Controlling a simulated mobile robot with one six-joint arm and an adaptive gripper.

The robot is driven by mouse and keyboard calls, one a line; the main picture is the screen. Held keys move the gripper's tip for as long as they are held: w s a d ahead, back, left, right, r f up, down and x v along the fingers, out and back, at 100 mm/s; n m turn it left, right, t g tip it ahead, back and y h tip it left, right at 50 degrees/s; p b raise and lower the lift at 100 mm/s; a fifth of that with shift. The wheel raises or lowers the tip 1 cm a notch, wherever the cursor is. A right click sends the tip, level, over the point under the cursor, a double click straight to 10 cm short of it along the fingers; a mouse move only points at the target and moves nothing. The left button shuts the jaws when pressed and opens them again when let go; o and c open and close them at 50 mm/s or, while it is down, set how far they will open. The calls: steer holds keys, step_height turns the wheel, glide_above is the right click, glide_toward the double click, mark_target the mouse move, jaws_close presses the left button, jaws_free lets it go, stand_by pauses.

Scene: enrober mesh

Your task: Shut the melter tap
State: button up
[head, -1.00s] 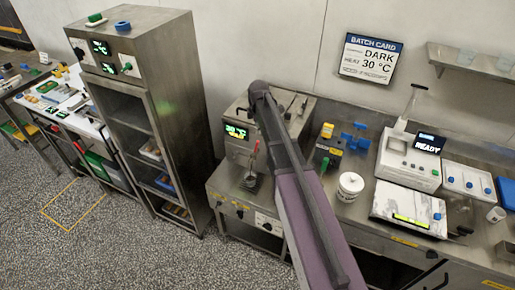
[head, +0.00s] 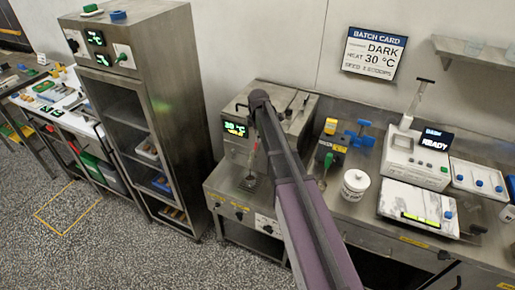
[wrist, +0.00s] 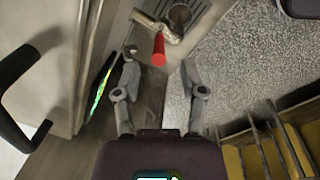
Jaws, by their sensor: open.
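The melter (head: 268,97) is a steel box with a lit display (head: 235,129) on the counter, partly behind my arm. Its tap (wrist: 150,28) is a metal spout with a red handle (wrist: 159,50) in the wrist view. In the head view only a small red part shows beside my arm. My gripper (wrist: 158,66) is open, its two grey fingers either side of the line to the red handle. The handle's end lies close to the fingertips, roughly between them; I cannot tell whether they touch. My gripper is mostly hidden in the head view.
A round drain or opening (wrist: 180,15) lies beside the tap. A tall steel cabinet (head: 165,50) stands to the left. Open speckled floor (head: 140,245) lies in front.

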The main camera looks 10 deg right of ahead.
mark_target(256, 146)
steer(key=shift+w+f+b, duration=0.2)
steer(key=shift+f+b, duration=1.1)
steer(key=shift+f, duration=0.15)
steer(key=shift+w+f+b, duration=0.15)
steer(key=shift+f+b, duration=1.15)
steer(key=shift+f, duration=0.15)
jaws_close()
